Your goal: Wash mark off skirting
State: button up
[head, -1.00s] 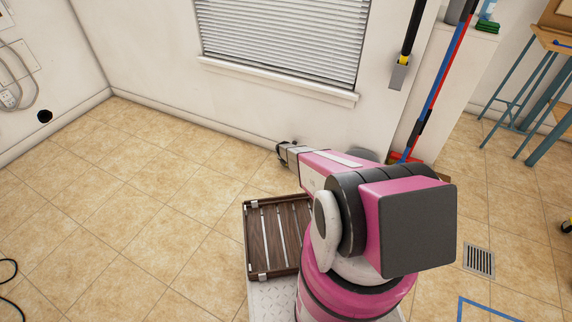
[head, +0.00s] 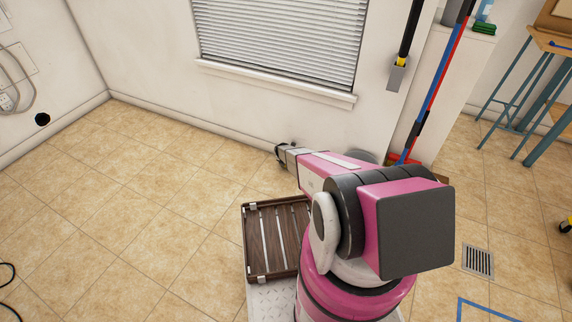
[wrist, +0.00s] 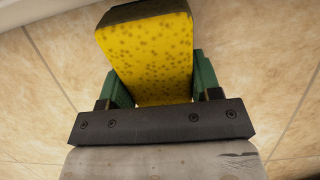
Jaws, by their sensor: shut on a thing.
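My gripper (wrist: 152,88) is shut on a yellow sponge (wrist: 148,50) with a dark backing. The green finger pads press its two sides, and the sponge sticks out ahead of them. In the head view my gripper (head: 284,153) is low by the window wall, close to the pale skirting (head: 190,124). Whether the sponge touches the skirting cannot be told. A pale strip (wrist: 12,14) shows in the wrist view's upper left corner. I cannot make out a mark on the skirting; the part behind my arm is hidden.
A slatted brown crate (head: 270,228) rests beside my arm. Long red and blue poles (head: 435,90) lean at the right of the wall. A round black patch (head: 42,119) shows low on the left wall. Blue-legged stools (head: 520,75) stand far right. The tiled floor at left is mostly clear.

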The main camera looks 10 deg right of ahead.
jog(key=shift+w, duration=0.1)
jog(key=shift+d, duration=0.15)
jog(key=shift+s+d, duration=0.95)
jog(key=shift+d, duration=0.05)
jog(key=shift+s+d, duration=0.4)
jog(key=shift+d, duration=0.3)
jog(key=shift+s+d, duration=0.4)
jog(key=shift+d, duration=0.25)
jog(key=shift+s+d, duration=0.95)
jog(key=shift+d, duration=0.2)
jog(key=shift+s+d, duration=0.4)
jog(key=shift+d, duration=0.3)
jog(key=shift+s+d, duration=0.35)
jog(key=shift+d, duration=0.3)
jog(key=shift+w+a, duration=0.85)
jog(key=shift+a, duration=0.45)
jog(key=shift+w+a, duration=0.85)
jog(key=shift+a, duration=0.4)
jog(key=shift+w+a, duration=0.85)
jog(key=shift+a, duration=0.45)
jog(key=shift+w+a, duration=0.95)
jog(key=shift+a, duration=0.15)
